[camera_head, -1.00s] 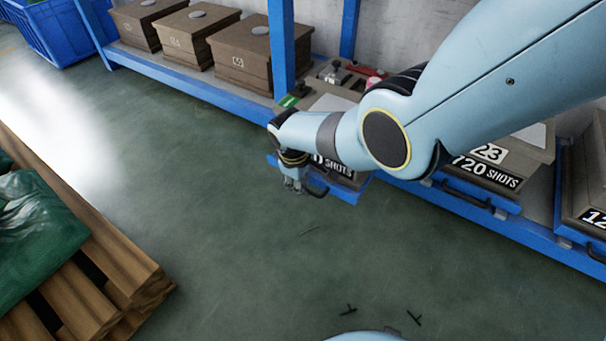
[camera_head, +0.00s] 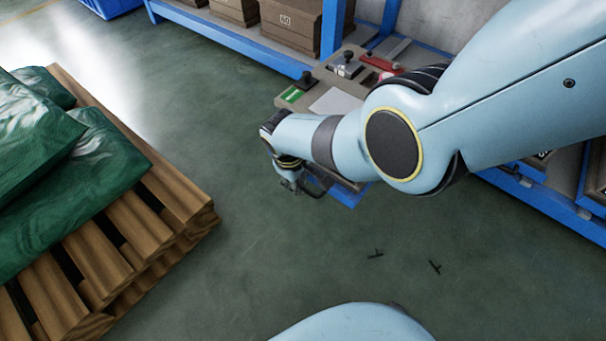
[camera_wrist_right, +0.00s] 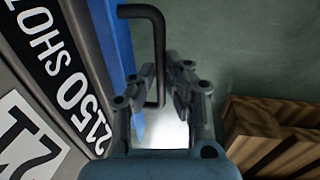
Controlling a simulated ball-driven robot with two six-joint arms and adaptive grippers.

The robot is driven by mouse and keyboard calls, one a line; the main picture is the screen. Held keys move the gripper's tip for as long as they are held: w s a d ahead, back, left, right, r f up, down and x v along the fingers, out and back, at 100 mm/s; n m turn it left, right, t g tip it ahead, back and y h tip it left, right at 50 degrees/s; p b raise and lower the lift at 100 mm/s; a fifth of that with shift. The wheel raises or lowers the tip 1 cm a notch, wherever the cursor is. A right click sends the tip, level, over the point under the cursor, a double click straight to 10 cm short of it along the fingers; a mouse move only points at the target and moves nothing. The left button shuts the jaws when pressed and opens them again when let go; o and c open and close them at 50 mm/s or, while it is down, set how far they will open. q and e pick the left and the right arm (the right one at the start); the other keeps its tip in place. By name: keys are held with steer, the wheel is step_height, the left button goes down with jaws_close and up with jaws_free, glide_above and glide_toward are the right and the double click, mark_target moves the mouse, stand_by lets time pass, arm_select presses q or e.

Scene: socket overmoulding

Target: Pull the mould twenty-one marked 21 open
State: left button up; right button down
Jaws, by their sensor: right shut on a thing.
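Mould twenty-one (camera_head: 335,101) is a grey-brown block on a blue drawer (camera_head: 349,197) that stands out in front of the rack. Its top carries a green label, a pale plate and a black knob. My right gripper (camera_head: 289,182) is at its front, and my arm hides much of that face. In the right wrist view, my gripper (camera_wrist_right: 165,88) is shut on the black bent handle (camera_wrist_right: 143,12). The mould's front (camera_wrist_right: 62,75) there shows "2150 SHOTS" and part of a number plate, seen turned. My left gripper is not in view.
The blue rack (camera_head: 235,47) runs along the back with more brown moulds (camera_head: 288,22). A wooden pallet (camera_head: 110,245) with green sacks (camera_head: 75,190) stands at the left. Green floor (camera_head: 225,120) lies free between them. Small dark marks (camera_head: 375,254) lie on the floor.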

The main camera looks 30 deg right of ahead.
steer(key=shift+s+a+f, duration=0.1)
steer(key=shift+s+a, duration=0.05)
steer(key=c, duration=1.4)
jaws_free()
steer(key=shift+s+a+r, duration=0.1)
steer(key=shift+a+r, duration=0.1)
steer(key=shift+r, duration=1.05)
steer(key=shift+s+a+r, duration=0.1)
steer(key=shift+a+r, duration=0.1)
steer(key=shift+r, duration=1)
steer(key=shift+a+r, duration=0.2)
steer(key=shift+r, duration=1.05)
steer(key=shift+s, duration=0.1)
